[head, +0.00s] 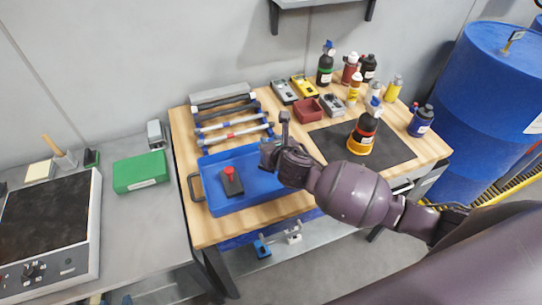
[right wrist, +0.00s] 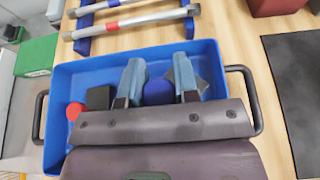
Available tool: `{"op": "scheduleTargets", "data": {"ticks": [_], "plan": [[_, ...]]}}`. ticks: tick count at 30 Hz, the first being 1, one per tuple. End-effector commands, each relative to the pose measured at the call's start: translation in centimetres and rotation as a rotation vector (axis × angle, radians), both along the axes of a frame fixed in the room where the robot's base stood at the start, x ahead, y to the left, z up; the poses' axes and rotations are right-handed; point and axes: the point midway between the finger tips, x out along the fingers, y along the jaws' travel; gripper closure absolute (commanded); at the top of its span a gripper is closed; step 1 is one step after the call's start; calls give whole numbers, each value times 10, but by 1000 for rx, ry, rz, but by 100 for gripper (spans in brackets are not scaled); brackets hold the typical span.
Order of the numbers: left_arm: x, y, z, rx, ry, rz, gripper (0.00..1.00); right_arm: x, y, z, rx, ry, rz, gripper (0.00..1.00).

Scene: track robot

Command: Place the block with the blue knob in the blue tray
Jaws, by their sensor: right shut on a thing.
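The blue tray (head: 258,187) lies on the wooden table, and it fills the middle of the right wrist view (right wrist: 68,76). A dark block with a red knob (head: 229,174) stands in its left part; its red knob also shows in the right wrist view (right wrist: 74,111). My right gripper (right wrist: 159,82) is shut on the block with the blue knob (right wrist: 158,92), whose knob sits between the fingers. The block is over or in the tray's right part; whether it touches the floor, I cannot tell. In the head view my right gripper (head: 272,150) largely hides it. My left gripper is out of view.
A rack of rods (head: 232,124) lies just behind the tray. A dark red box (head: 308,110) and several bottles stand at the back right, with an orange-labelled bottle (head: 362,135) on the black mat (head: 338,141). A green box (head: 140,171) is on the left bench.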

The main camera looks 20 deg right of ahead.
Motion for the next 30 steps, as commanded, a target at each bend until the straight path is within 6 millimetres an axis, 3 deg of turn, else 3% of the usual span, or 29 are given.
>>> {"op": "scheduleTargets", "data": {"ticks": [8, 18, 29, 30], "plan": [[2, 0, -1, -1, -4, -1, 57, 1, 0, -14, 1, -4, 0, 100], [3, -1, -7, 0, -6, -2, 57, 1, 0, -51, 2, -3, -1, 100], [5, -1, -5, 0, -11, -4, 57, 1, 0, -53, 0, -4, 0, 100], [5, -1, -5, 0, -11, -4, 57, 0, 0, -55, 0, -1, -1, 70]]}}
